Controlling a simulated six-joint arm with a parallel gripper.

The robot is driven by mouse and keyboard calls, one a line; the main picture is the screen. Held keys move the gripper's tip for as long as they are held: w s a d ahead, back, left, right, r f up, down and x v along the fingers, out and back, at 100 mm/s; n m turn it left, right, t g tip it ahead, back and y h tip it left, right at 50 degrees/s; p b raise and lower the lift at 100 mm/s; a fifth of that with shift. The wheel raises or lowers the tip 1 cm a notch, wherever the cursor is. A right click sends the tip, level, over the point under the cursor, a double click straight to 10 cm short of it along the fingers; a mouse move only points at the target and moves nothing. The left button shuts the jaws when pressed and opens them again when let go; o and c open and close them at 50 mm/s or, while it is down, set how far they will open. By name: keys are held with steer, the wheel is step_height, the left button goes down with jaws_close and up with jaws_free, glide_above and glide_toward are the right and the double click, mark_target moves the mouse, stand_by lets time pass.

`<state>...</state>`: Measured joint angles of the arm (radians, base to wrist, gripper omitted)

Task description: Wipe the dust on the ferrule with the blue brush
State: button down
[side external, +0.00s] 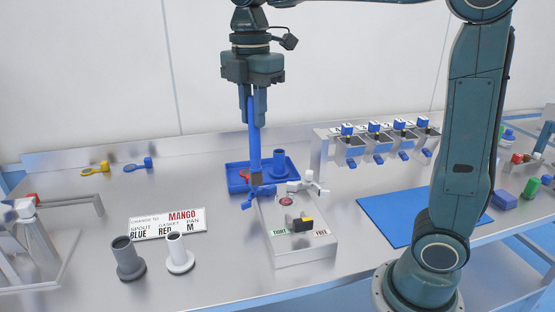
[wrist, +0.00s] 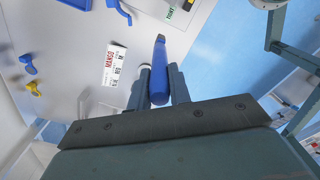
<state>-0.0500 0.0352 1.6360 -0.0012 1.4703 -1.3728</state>
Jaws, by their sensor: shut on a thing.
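My gripper (side external: 253,112) points straight down and is shut on the blue brush (side external: 254,145), which hangs upright. In the wrist view the brush (wrist: 159,75) lies between the two fingers (wrist: 160,88). Its dark bristle end (side external: 256,180) is near the back left corner of the steel block (side external: 305,246). A small round fitting with a dark red centre (side external: 286,201), apparently the ferrule, sits on top of the block, to the right of and nearer than the bristles. The bristles look apart from it. Dust is too small to make out.
A blue tray (side external: 236,182) holding a blue spout (side external: 279,160) is behind. A MANGO sign (side external: 167,223), grey spout (side external: 127,260) and white spout (side external: 178,253) stand left. A blue mat (side external: 400,215) lies right.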

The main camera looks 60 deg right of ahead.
steer(key=d+f, duration=0.2)
steer(key=d, duration=0.5)
steer(key=s+d+f, duration=0.1)
steer(key=d+f, duration=0.2)
steer(key=d, duration=0.4)
steer(key=shift+s+d+f, duration=0.15)
steer(key=shift+d+f, duration=0.1)
steer(key=shift+d, duration=0.15)
steer(key=shift+f, duration=0.1)
steer(key=shift+w+a+f, duration=1.4)
steer(key=shift+f, duration=2.5)
step_height(320, 180, up, 8)
steer(key=s+d, duration=0.2)
steer(key=shift+s+d, duration=0.4)
